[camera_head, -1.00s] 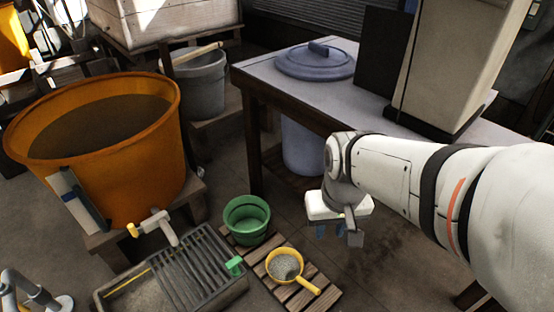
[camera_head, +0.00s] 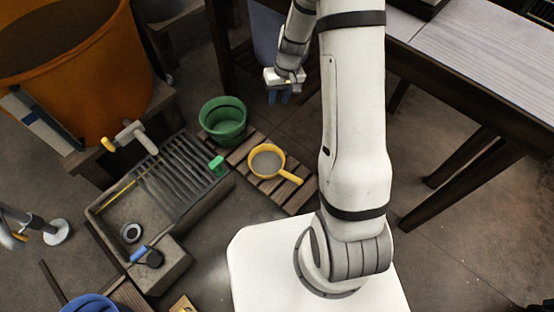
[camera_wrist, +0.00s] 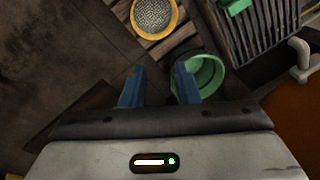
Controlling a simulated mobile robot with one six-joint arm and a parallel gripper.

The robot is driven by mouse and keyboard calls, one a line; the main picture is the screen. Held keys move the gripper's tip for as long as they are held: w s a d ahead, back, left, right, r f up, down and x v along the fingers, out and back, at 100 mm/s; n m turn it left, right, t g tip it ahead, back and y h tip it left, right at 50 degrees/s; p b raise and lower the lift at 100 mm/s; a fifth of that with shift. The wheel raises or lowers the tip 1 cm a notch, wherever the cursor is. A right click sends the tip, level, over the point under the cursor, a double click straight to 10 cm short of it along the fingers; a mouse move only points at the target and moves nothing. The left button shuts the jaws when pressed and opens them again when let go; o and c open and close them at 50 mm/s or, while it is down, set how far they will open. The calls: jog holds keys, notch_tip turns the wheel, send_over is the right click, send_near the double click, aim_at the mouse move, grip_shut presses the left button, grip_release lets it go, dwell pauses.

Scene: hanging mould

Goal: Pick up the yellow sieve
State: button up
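The yellow sieve (camera_head: 267,163) has a round grey mesh and a short yellow handle pointing lower right. It lies on a slatted wooden pallet (camera_head: 235,154) on the floor. In the wrist view the sieve (camera_wrist: 154,14) is at the top edge, partly cut off, beyond my fingertips. My gripper (camera_head: 278,97) is above and behind the sieve in the head view, apart from it. In the wrist view my gripper's two blue fingers (camera_wrist: 160,84) are spread, with nothing between them but floor seen below.
A stone sink with a slatted grate (camera_head: 178,172) and a green block (camera_head: 216,165) is to the left. An orange tub (camera_head: 70,60) stands behind it. A wooden table (camera_head: 480,65) is at right.

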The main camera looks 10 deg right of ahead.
jog(key=b, duration=0.1)
send_over(283, 157)
jog(key=w, duration=0.2)
notch_tip(283, 157, down, 19)
jog(key=shift+g, duration=0.3)
jog(key=f, duration=0.5)
jog(key=s+f+b, duration=0.1)
jog(key=f, duration=0.5)
jog(key=d+f, duration=0.1)
jog(key=f, duration=0.4)
jog(key=shift+s+d+f+b, duration=0.1)
jog(key=shift+s+f+b, duration=0.2)
jog(key=shift+b, duration=0.1)
jog(key=f+b, duration=0.1)
jog(key=f, duration=0.1)
jog(key=a+f+b, duration=0.1)
jog(key=f, duration=0.2)
jog(key=shift+s+b, duration=0.15)
jog(key=shift+b, duration=0.25)
jog(key=shift+r, duration=0.15)
grip_shut()
